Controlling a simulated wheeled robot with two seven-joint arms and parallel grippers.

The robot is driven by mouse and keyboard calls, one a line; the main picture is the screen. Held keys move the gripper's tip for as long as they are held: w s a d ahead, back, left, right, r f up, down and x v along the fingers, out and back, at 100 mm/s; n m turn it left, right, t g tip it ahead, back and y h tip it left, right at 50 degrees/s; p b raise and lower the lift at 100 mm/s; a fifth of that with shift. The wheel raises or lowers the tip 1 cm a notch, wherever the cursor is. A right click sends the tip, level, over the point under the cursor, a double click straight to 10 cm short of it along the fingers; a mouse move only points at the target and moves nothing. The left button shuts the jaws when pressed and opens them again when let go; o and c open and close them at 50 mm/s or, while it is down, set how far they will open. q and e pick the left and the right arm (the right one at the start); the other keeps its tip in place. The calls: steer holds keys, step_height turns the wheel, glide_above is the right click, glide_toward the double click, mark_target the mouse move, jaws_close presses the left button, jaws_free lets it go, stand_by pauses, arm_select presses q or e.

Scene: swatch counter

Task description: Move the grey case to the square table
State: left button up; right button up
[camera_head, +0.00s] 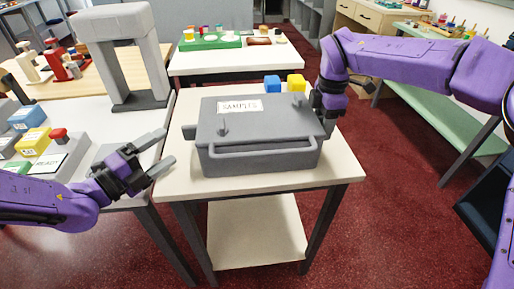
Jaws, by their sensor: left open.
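The grey case (255,147) has a white label reading something like "SAMPLES", a long front handle and a stub on its left side. It rests flat on a small white-topped table (335,166) with dark legs; I cannot tell whether this is the square table. My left gripper (163,152) is open and empty, left of the case and apart from it. My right gripper (325,108) is at the right side of the case, close against it. Its fingertips are hidden, so I cannot tell whether it holds the case.
A grey arch-shaped stand (128,55) and several coloured boxes are on the left counter. Another white table (215,66) with a green board (210,42) is behind.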

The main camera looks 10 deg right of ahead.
steer(key=shift+r, duration=0.25)
step_height(320, 180, up, 12)
steer(key=shift+f, duration=0.25)
arm_select(q)
steer(key=v, duration=0.4)
steer(key=shift+a, duration=0.1)
